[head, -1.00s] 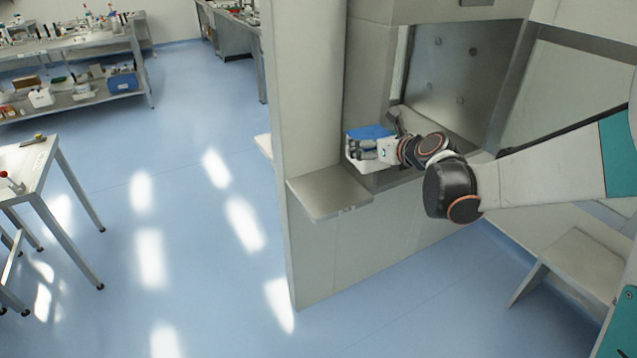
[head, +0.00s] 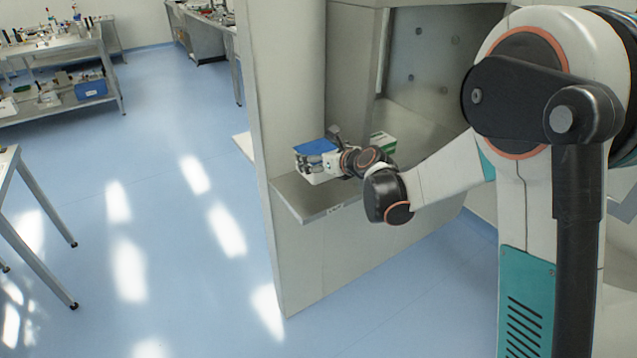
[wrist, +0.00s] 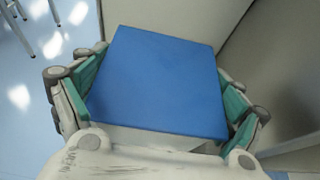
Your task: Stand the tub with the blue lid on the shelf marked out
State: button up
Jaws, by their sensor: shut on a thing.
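The white tub with the blue lid (head: 315,147) is held by my gripper (head: 318,160). In the wrist view the blue lid (wrist: 160,85) fills the middle, and the fingers of my gripper (wrist: 160,100) press on both sides of the tub. The tub looks upright. In the head view it is over the grey shelf (head: 315,203) that juts from the front of the cabinet, towards the shelf's back part. I cannot tell whether the tub's base touches the shelf. A mark on the shelf's front edge is too small to read.
A green and white box (head: 383,143) sits in the cabinet opening (head: 430,110), right of my gripper. Benches with lab items (head: 60,100) are far left. The blue floor between is clear.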

jog(key=shift+f+b, duration=1.05)
jog(key=shift+f, duration=2.4)
jog(key=shift+f, duration=0.2)
jog(key=o, duration=0.9)
